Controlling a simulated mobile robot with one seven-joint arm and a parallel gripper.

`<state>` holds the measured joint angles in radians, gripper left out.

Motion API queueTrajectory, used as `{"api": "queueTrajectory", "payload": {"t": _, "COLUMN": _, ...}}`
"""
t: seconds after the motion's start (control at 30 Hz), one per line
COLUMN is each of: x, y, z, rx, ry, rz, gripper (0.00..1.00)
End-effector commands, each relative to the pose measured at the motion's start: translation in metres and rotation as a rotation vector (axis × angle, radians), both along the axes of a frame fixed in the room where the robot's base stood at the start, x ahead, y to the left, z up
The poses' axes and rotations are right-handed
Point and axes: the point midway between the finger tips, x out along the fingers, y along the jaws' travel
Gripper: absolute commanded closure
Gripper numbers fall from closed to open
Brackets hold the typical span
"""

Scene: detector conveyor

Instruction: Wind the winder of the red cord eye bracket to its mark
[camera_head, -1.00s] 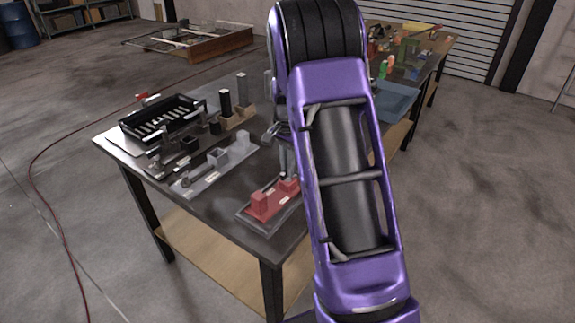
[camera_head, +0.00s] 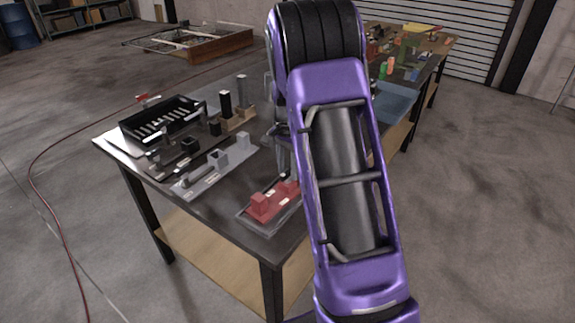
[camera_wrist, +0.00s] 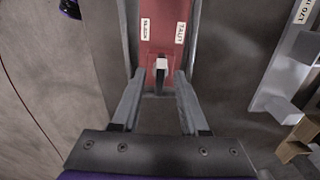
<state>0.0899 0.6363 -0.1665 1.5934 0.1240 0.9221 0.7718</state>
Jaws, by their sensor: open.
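The red cord eye bracket (camera_head: 264,207) sits on a grey base plate near the front corner of the table. In the wrist view, the red bracket (camera_wrist: 163,32) carries two white labels that seem to read SLACK and TAUT. A small dark winder with a pale end (camera_wrist: 161,66) stands at its near end. My gripper (camera_wrist: 159,80) is open, with one finger on each side of the winder; I cannot tell whether they touch it. In the head view my arm hides most of the gripper and part of the bracket.
A grey fixture (camera_head: 213,168) stands left of the red bracket, and it also shows at right in the wrist view (camera_wrist: 290,65). A black slotted tray (camera_head: 163,120) and dark posts are farther back. A blue bin (camera_head: 397,103) lies beyond my arm.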

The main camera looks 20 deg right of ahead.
Motion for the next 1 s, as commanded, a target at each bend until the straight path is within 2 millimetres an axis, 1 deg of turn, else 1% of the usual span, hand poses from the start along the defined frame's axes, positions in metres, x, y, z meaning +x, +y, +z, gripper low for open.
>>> {"api": "queueTrajectory", "payload": {"t": 0.13, "x": 0.001, "y": 0.0, "z": 0.009, "rx": -0.001, "ry": -0.003, "rz": 0.0, "gripper": 0.56}}
{"api": "queueTrajectory", "payload": {"t": 0.27, "x": 0.001, "y": 0.0, "z": 0.032, "rx": -0.002, "ry": -0.005, "rz": 0.0, "gripper": 0.56}}
{"api": "queueTrajectory", "payload": {"t": 0.6, "x": 0.001, "y": 0.0, "z": 0.116, "rx": -0.001, "ry": -0.005, "rz": 0.0, "gripper": 0.56}}
{"api": "queueTrajectory", "payload": {"t": 0.8, "x": 0.0, "y": 0.0, "z": 0.154, "rx": -0.001, "ry": -0.003, "rz": 0.0, "gripper": 0.56}}
{"api": "queueTrajectory", "payload": {"t": 0.9, "x": 0.0, "y": 0.0, "z": 0.165, "rx": 0.0, "ry": -0.001, "rz": 0.0, "gripper": 0.56}}
{"api": "queueTrajectory", "payload": {"t": 1.0, "x": 0.0, "y": 0.0, "z": 0.172, "rx": 0.0, "ry": -0.001, "rz": 0.0, "gripper": 0.56}}
